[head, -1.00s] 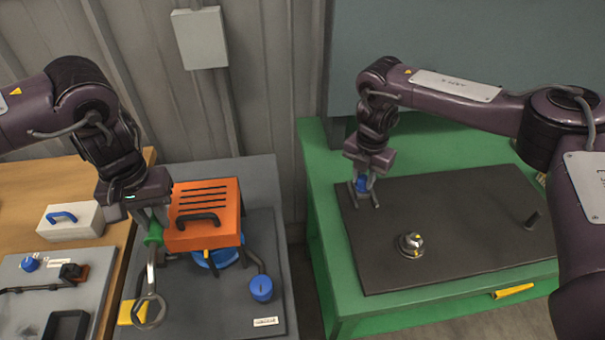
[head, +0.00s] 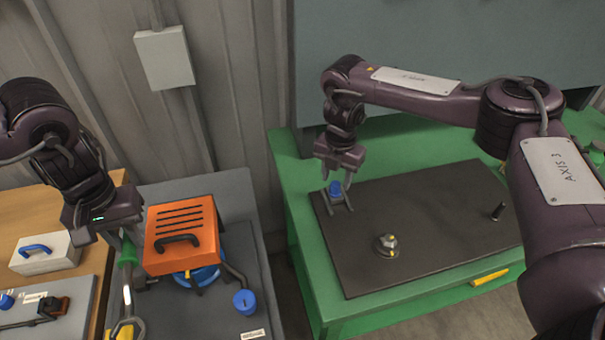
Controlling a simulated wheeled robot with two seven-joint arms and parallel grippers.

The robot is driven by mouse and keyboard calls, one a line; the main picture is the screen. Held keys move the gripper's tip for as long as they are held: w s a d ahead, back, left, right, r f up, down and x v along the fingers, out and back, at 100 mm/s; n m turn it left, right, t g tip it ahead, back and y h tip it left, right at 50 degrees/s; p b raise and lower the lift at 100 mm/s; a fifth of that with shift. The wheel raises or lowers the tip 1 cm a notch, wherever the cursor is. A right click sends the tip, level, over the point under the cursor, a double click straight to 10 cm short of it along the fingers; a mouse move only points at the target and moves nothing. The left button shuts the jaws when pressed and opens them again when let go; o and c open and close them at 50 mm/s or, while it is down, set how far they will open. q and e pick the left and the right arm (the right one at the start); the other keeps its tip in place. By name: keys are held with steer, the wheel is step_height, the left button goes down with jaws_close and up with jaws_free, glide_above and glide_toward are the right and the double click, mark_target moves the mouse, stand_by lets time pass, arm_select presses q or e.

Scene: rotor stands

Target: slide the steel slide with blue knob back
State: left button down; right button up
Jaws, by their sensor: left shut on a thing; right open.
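The steel slide (head: 341,207) with the blue knob (head: 335,188) sits at the left end of the dark plate (head: 440,215) on the green bench. My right gripper (head: 339,187) points down at the blue knob, its fingers apart around or just above it; I cannot tell whether they touch it. My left gripper (head: 126,245) is shut on a green-handled tool (head: 128,283) with a metal shaft, held upright over the grey board. The tool's lower end is near the bottom edge of the view.
An orange slotted cover (head: 182,235) with a black handle stands on the grey board, with a blue cylinder (head: 244,302) beside it. A round metal fitting (head: 386,245) and a black peg (head: 497,212) stand on the dark plate. A gap separates the bench and board.

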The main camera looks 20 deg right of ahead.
mark_target(336, 184)
arm_select(q)
steer(key=shift+r+p, duration=1.75)
steer(key=shift+r, duration=0.3)
arm_select(e)
steer(key=shift+r, duration=2.25)
arm_select(q)
steer(key=shift+f, duration=0.1)
arm_select(e)
steer(key=shift+f, duration=0.1)
